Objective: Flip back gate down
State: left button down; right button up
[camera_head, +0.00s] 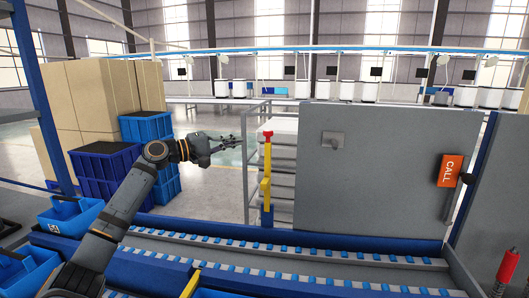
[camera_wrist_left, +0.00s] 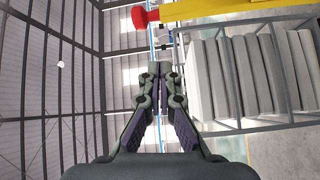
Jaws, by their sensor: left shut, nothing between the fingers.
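An upright yellow bar (camera_head: 265,192) with a red knob (camera_head: 267,137) at its top stands at the left edge of a large grey panel. I cannot tell which part is the back gate. The bar (camera_wrist_left: 225,8) and red knob (camera_wrist_left: 141,17) also show at the top of the left wrist view. My left gripper (camera_head: 238,144) is shut and empty, in the air to the left of the red knob and apart from it. Its fingers (camera_wrist_left: 155,70) point away from the wrist camera, below the knob in that picture. My right gripper does not show clearly.
The grey panel (camera_head: 370,180) has a small plate and a red CALL box (camera_head: 450,169) at its right. A roller conveyor (camera_head: 300,250) runs across the front. Blue crates (camera_head: 105,172) and cartons stand left. A metal rack (camera_wrist_left: 250,75) is behind the bar.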

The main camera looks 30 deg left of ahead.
pick_arm(q)
jog(key=w+d+r+p, duration=0.35)
jog(key=w+p, duration=0.25)
jog(key=w, duration=0.2)
jog(key=shift+s+d+f+n+t+p, duration=0.2)
jog(key=shift+s+d+f+p, duration=0.1)
jog(key=shift+s+d+p, duration=0.25)
jog(key=shift+s+d+f+n+t+p, duration=0.1)
jog(key=shift+s+d+f+t+p, duration=0.2)
jog(key=shift+s+d, duration=0.3)
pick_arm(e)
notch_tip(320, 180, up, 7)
pick_arm(q)
jog(key=shift+w, duration=0.1)
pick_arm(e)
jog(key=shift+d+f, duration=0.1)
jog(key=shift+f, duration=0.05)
